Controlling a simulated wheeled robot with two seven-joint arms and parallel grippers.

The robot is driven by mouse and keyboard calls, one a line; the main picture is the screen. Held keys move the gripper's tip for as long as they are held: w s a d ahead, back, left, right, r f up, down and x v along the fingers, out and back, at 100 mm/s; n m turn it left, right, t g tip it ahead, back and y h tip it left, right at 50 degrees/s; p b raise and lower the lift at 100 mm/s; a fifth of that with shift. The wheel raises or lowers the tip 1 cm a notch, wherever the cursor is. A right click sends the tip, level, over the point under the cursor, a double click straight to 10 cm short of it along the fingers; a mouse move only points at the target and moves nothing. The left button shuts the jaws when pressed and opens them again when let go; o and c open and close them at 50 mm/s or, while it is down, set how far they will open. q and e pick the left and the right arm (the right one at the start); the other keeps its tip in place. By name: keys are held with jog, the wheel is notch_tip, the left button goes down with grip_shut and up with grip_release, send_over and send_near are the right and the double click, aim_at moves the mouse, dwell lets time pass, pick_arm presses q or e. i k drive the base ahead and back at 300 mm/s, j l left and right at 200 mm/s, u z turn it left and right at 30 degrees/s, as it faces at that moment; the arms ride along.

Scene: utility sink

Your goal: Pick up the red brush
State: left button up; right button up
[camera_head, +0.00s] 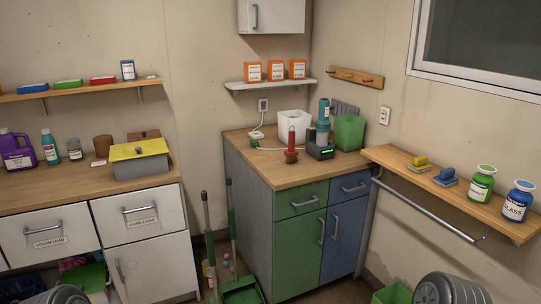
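A low red item (103,79), which may be the red brush, lies on the upper left wall shelf (60,91) at the right end of a row with a green item (68,84) and a blue item (33,88). It is too small to make out bristles. An upright red object with a dark base (291,146) stands on the corner counter (262,155); its kind is unclear. Grey ribbed parts of my arms show at the bottom left and bottom right edges. Neither gripper is in view.
A yellow brush-like item (420,162) and a blue one (446,175) lie on the right wall shelf (393,168), beside green and blue jars. A grey box with a yellow lid (139,150) stands on the left counter. A broom and green dustpan (242,291) stand between the cabinets.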

aim_at(291, 154)
jog(key=i+j+z, duration=0.1)
jog(key=i+z, duration=0.35)
jog(key=i+j+z, duration=0.4)
jog(key=i, duration=0.25)
jog(key=i+j+z, duration=0.85)
jog(key=i+j, duration=0.05)
jog(key=j, duration=0.1)
